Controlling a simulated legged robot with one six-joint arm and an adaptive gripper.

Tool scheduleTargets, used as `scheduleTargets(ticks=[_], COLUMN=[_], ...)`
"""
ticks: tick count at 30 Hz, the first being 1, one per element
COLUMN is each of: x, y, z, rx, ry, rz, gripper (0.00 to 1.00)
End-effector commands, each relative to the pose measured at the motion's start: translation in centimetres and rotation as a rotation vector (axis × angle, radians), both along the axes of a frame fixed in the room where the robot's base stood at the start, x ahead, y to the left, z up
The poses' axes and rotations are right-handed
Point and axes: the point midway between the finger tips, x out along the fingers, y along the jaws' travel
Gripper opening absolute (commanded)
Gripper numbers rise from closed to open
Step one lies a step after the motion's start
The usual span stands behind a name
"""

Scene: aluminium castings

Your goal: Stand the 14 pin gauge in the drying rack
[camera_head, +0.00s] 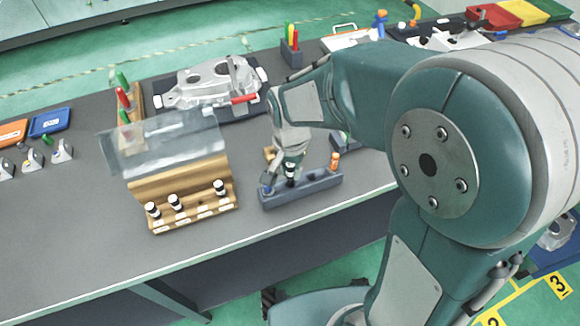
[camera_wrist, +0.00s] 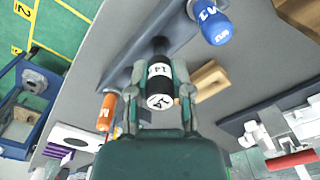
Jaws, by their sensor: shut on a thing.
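The 14 pin gauge (camera_wrist: 160,101) has a white end cap marked 14 and a dark body. My gripper (camera_wrist: 160,72) is shut on it, a finger on each side. In the head view my gripper (camera_head: 288,166) points down over the drying rack (camera_head: 304,194), a long dark grey block near the table's front edge. The gauge's dark part (camera_head: 291,181) shows at the rack's top. It looks about upright; I cannot tell whether its lower end is in a hole. A blue-handled gauge (camera_wrist: 210,24) and an orange-handled one (camera_wrist: 106,112) stand in the rack at either side.
Left of the rack is a wooden case (camera_head: 195,216) with a raised clear lid (camera_head: 165,142) and several black-and-white gauges. A metal casting (camera_head: 212,84) lies behind. A small wooden block (camera_wrist: 211,80) is close beside my gripper. The table's front left is clear.

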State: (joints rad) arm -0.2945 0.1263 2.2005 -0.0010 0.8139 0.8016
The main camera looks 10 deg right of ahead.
Motion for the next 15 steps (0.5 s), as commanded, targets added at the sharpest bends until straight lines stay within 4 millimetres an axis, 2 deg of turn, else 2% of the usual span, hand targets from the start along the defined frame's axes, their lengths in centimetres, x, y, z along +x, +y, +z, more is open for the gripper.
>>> scheduleTargets(ticks=[15], x=[-0.03], y=[-0.01], z=[-1.13], rx=[0.000], ry=[0.001], rz=[0.000], gripper=[0.00])
